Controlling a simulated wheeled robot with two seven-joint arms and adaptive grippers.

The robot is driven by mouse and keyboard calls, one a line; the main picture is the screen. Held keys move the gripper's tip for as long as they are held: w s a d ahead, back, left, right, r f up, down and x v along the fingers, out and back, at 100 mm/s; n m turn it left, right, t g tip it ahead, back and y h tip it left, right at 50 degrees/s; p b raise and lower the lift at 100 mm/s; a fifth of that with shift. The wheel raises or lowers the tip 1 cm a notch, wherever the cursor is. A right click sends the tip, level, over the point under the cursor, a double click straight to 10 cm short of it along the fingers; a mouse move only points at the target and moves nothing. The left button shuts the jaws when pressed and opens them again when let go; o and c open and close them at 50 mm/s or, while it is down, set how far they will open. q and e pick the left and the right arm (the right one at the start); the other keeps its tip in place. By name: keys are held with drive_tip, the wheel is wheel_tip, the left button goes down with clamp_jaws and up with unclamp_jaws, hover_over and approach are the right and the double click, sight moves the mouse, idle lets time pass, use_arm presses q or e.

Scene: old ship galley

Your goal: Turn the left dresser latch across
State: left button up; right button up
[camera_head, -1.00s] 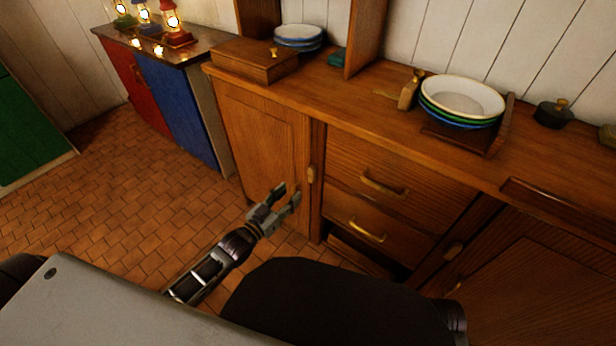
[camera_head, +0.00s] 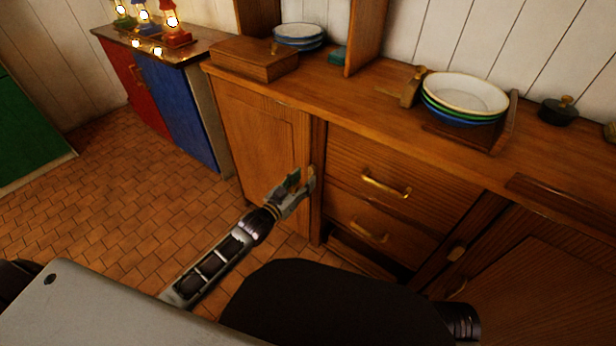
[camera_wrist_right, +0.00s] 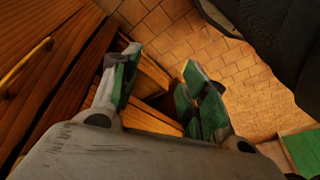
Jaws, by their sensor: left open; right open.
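The wooden dresser's left door (camera_head: 258,135) is closed. Its small wooden latch (camera_head: 312,173) is on the upright post at the door's right edge, and my gripper partly covers it. My left gripper (camera_head: 301,180) is open, with its fingertips at the latch in the head view. I cannot tell whether the latch sits between the fingers or touches them. My right gripper (camera_wrist_right: 158,82) is open and empty in the right wrist view, its green-padded fingers apart over the floor beside the dresser's lower front.
Two drawers with brass handles (camera_head: 386,188) are right of the latch. Stacked bowls (camera_head: 465,95), a wooden box (camera_head: 254,60) and plates (camera_head: 299,36) stand on top. The tiled floor (camera_head: 110,210) at left is clear.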

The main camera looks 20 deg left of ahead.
sight(310, 174)
use_arm(q)
drive_tip(key=shift+b+x, duration=0.35)
drive_tip(key=shift+x, duration=1.25)
use_arm(e)
drive_tip(key=shift+w+a+r, duration=0.1)
drive_tip(key=shift+w+r, duration=0.05)
drive_tip(key=shift+r, duration=0.6)
use_arm(q)
clamp_jaws()
